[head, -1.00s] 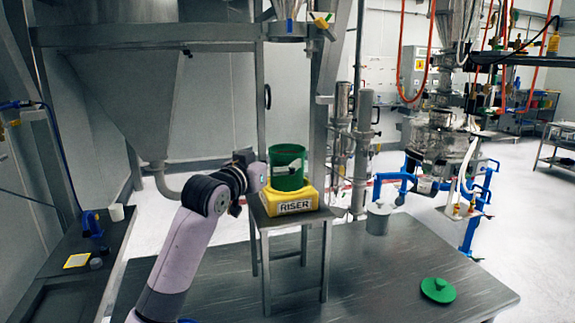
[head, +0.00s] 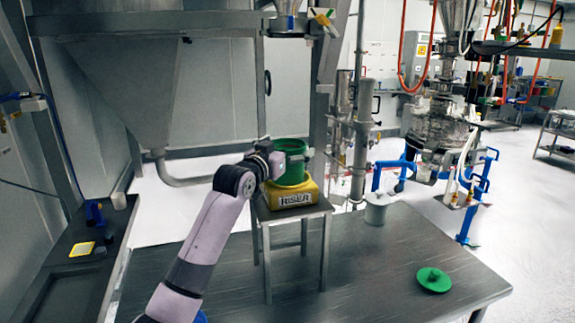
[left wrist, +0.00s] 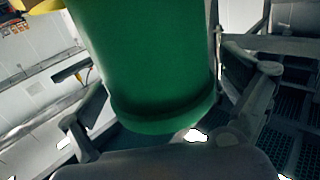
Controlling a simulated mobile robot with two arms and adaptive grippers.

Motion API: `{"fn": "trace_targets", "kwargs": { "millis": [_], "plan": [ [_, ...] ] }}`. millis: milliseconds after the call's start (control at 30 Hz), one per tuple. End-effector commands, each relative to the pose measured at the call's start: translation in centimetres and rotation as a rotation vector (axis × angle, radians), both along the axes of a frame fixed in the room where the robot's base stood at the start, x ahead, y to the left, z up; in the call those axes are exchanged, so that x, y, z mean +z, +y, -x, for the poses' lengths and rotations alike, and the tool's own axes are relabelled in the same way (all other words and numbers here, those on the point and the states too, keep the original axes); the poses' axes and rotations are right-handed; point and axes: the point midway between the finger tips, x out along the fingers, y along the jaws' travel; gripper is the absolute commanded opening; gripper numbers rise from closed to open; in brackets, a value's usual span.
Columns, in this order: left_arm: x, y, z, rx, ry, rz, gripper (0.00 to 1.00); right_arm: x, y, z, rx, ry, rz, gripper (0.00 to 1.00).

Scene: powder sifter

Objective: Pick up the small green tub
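The small green tub (head: 291,173) stands upright on the yellow riser (head: 292,193), which sits on a small metal stand (head: 320,208). My left gripper (head: 294,156) is at the tub's upper part, with its fingers on either side. In the left wrist view the tub (left wrist: 150,60) fills the middle between the fingers. The left finger there stands slightly apart from the wall; the right one is close to it, and contact is unclear. The gripper looks open around the tub. My right gripper is not in view.
The stand is on a metal table (head: 370,265). A green lid (head: 434,280) lies at the table's right, and a grey lidded canister (head: 376,209) stands behind it. A large hopper (head: 120,90) rises behind the stand at left.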

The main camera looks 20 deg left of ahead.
Motion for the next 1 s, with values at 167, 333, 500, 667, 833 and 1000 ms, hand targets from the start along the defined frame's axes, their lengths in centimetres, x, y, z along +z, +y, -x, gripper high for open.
{"fn": "trace_targets", "kwargs": {
  "millis": [167,333,500,667,833,1000],
  "plan": [
    [-0.02,0.03,0.01,0.000,0.000,0.000,0.82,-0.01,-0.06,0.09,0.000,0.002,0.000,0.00],
    [-0.02,0.04,0.02,0.000,0.000,0.000,0.71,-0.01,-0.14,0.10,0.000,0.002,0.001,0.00],
    [-0.02,0.04,0.02,0.000,0.001,0.000,0.59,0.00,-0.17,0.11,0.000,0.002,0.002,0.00],
    [-0.02,0.04,0.02,0.001,0.001,0.000,0.49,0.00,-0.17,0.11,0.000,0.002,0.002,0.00],
    [0.13,0.05,0.03,0.000,-0.002,0.000,0.40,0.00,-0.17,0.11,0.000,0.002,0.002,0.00],
    [0.15,0.05,0.03,0.001,-0.002,0.000,0.40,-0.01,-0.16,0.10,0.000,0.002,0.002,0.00]
  ]
}}
